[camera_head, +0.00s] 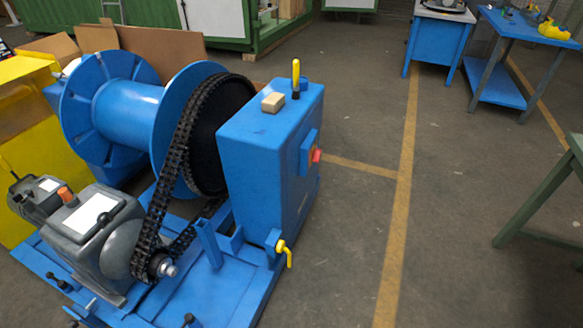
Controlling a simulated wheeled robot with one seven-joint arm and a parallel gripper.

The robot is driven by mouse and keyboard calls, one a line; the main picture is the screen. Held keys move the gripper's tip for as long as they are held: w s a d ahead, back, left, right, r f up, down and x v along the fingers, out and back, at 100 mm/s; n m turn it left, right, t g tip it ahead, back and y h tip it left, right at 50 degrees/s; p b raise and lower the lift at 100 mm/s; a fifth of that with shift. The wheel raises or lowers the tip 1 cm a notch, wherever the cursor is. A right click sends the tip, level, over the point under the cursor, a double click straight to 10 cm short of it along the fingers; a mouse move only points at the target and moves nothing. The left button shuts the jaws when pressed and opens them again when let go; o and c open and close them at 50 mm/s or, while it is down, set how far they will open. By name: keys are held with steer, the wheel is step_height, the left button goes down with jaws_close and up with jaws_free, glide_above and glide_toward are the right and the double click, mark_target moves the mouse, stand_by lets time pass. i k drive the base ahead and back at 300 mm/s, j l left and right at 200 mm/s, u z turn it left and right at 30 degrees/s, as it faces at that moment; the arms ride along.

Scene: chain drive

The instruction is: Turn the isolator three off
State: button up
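A blue box-shaped cabinet (250,155) stands beside the chain drive. A red knob (317,155) sits on a blue housing (306,152) on its right side, seen edge-on, so its setting is unclear. A yellow upright handle (296,74) stands on the cabinet top. A yellow lever (285,252) on a brass-coloured fitting sticks out low at the frame, its end bent downward. I cannot read any label that tells which of these is isolator three. My gripper is not in view.
A black chain (168,190) runs from the big wheel by the blue drum (125,112) to a grey motor unit (92,235). A beige block (273,102) lies on the cabinet. Open floor (345,220) lies right of it. A green table frame (540,205) stands at right.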

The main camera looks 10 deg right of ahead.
mark_target(316, 155)
steer(key=i+j+z, duration=0.15)
steer(key=i, duration=0.2)
steer(key=i+l, duration=0.3)
steer(key=i, duration=0.2)
steer(key=i+l+u, duration=0.15)
steer(key=i, duration=0.4)
steer(key=i+l, duration=0.45)
steer(key=i+u, duration=0.05)
